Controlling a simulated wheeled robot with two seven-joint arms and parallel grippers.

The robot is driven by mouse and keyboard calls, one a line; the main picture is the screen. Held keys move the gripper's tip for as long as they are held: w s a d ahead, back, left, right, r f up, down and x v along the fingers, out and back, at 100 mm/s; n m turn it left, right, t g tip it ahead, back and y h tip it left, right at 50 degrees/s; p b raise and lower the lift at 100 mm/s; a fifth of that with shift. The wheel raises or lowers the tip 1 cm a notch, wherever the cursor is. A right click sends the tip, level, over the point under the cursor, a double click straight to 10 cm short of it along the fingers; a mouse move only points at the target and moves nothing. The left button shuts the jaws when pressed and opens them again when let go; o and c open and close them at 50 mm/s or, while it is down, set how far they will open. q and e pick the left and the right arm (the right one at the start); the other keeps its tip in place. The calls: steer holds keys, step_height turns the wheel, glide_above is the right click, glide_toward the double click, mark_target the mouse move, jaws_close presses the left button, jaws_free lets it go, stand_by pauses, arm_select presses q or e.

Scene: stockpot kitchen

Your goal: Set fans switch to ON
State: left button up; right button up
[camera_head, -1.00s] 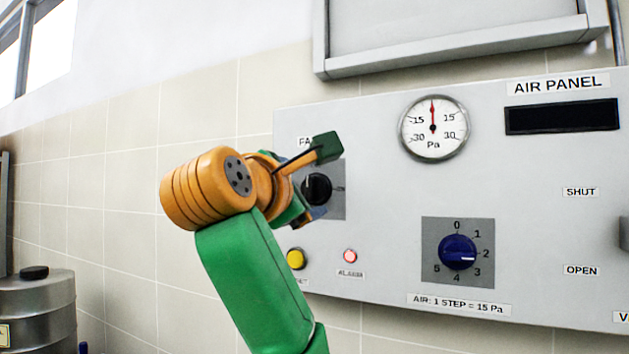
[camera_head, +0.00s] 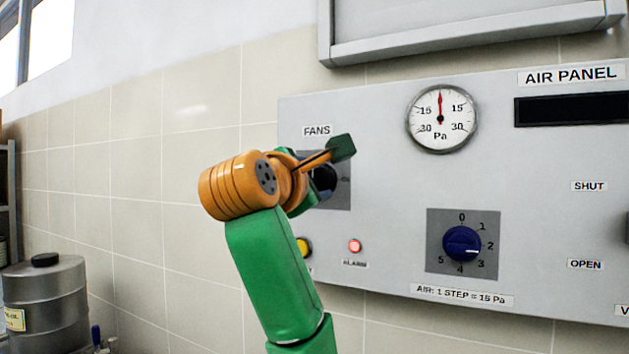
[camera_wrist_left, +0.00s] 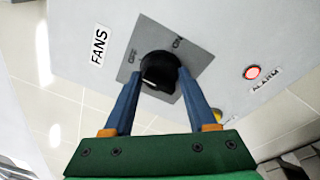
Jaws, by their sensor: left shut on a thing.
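The fans switch is a black round knob (camera_head: 325,178) on a grey plate under the FANS label (camera_head: 317,130), at the left of the air panel. In the left wrist view the knob (camera_wrist_left: 160,70) sits between my two blue fingers, and the plate shows OFF and ON marks. My left gripper (camera_wrist_left: 161,78) is shut on the knob. In the head view my left gripper (camera_head: 314,182) hides part of the knob and plate. I cannot tell which mark the knob points to. My right gripper is not in view.
A yellow button (camera_head: 304,246) and a lit red alarm lamp (camera_head: 354,246) are below the switch. A blue step dial (camera_head: 461,243) and a pressure gauge (camera_head: 441,119) with its needle near upright are to the right.

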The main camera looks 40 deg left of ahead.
arm_select(q)
steer(key=shift+s+a+f+m+t+h+b, duration=0.1)
steer(key=shift+m+t+h+b, duration=0.6)
steer(key=shift+m, duration=2.5)
steer(key=shift+w+a+f+m+t+y+b, duration=0.1)
steer(key=shift+m+b, duration=1.15)
steer(key=shift+m, duration=1.95)
steer(key=shift+s+f+m+t+h+b, duration=0.1)
steer(key=shift+m+t+h+b, duration=0.6)
steer(key=shift+m, duration=2.5)
steer(key=shift+g+y+b, duration=0.3)
steer(key=shift+y, duration=0.1)
steer(key=shift+r, duration=0.1)
steer(key=o, duration=1.4)
steer(key=shift+c, duration=0.2)
